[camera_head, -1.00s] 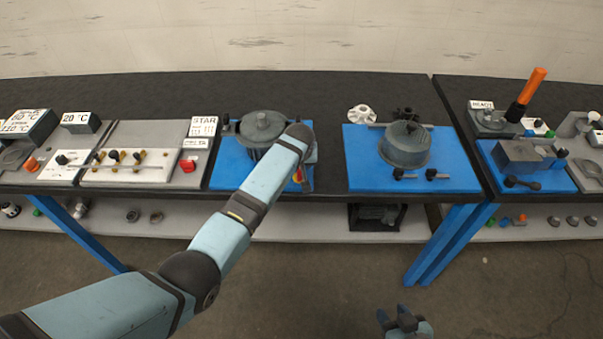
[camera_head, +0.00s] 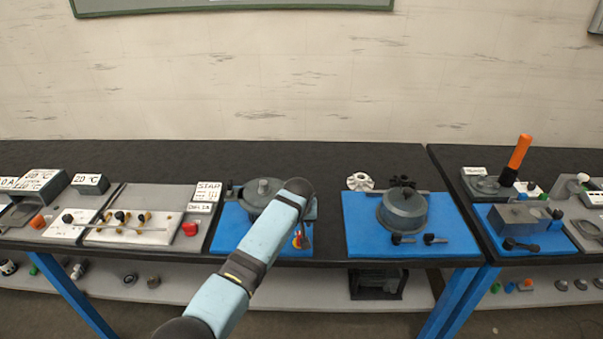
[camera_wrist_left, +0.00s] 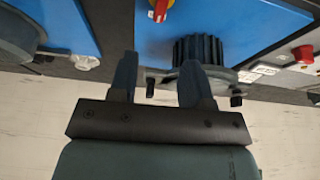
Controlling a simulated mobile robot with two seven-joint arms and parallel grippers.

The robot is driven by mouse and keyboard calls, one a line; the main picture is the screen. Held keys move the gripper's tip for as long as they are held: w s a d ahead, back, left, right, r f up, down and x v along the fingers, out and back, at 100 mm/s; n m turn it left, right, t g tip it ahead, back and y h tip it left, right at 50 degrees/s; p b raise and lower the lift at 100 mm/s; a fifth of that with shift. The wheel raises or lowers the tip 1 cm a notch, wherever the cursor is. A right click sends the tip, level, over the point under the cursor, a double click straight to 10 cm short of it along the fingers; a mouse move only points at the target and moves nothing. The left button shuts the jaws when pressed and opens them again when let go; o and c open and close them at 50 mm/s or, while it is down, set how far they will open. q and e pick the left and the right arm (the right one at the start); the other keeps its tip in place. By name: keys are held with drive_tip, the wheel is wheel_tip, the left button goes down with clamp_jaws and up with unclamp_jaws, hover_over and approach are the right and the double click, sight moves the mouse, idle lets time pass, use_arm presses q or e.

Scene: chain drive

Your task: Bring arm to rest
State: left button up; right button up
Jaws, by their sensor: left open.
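My left arm (camera_head: 250,260) reaches in from the bottom left of the head view, over the front of a blue board with a grey round lidded device (camera_head: 262,193). Its gripper is hidden behind the wrist there. In the left wrist view my left gripper (camera_wrist_left: 160,85) is open, its two fingers apart with nothing between them. A dark ribbed gear-like part (camera_wrist_left: 197,50) shows behind the right finger; I cannot tell whether they touch. My right gripper is out of the head view.
To the right, another blue board (camera_head: 365,240) carries a grey round pot (camera_head: 404,210). A white panel with knobs (camera_head: 135,228) and a red button (camera_head: 190,229) lie to the left. An orange-handled tool (camera_head: 519,152) stands far right. Black table shows bare between the boards.

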use_arm(q)
drive_tip(key=s+a+f, duration=0.4)
drive_tip(key=s+a, duration=0.3)
drive_tip(key=s, duration=0.5)
drive_tip(key=s+a+f, duration=0.4)
drive_tip(key=s+a, duration=0.3)
drive_tip(key=s, duration=0.5)
drive_tip(key=s+a+r+m, duration=0.1)
drive_tip(key=s+a+r, duration=0.25)
drive_tip(key=s, duration=0.55)
drive_tip(key=s+a+r+g, duration=0.1)
drive_tip(key=s+a+r, duration=0.25)
drive_tip(key=s, duration=0.45)
drive_tip(key=s+a+r+m, duration=0.1)
drive_tip(key=s+a+r, duration=0.25)
drive_tip(key=s, duration=0.55)
drive_tip(key=w+d+f+t+h, duration=0.1)
drive_tip(key=w+d+f+t, duration=0.2)
drive_tip(key=f, duration=0.4)
drive_tip(key=w+d+f+t+h, duration=0.1)
drive_tip(key=w+d+f+t, duration=0.2)
drive_tip(key=f, duration=0.4)
drive_tip(key=shift+w+d+f+t+h, duration=0.2)
drive_tip(key=shift+w+t+h, duration=0.15)
drive_tip(key=shift+t, duration=0.25)
